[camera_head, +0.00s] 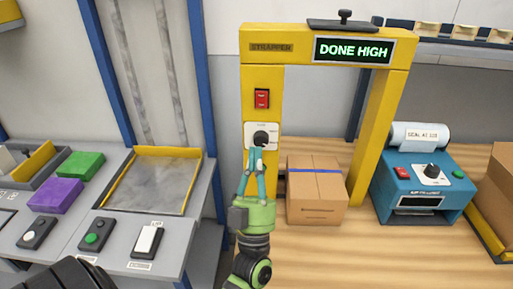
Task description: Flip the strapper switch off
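The strapper is a yellow arch labelled STRAPPER (271,47) with a lit sign (352,50) reading DONE HIGH. On its left post is a red rocker switch (262,98) in a dark frame. Its on or off position is too small to tell. Below it is a black knob (261,138) on a white plate. My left gripper (257,150) has its teal fingertips at the knob's lower side, below the red switch. The fingers are close together; whether they grip the knob is unclear. My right gripper is not in view.
A cardboard box (317,198) with a blue strap stands under the arch. A blue machine (422,190) with a paper roll is to the right. At left, a grey bench holds a green block (82,165), a purple block (55,195) and button boxes. Space before the red switch is clear.

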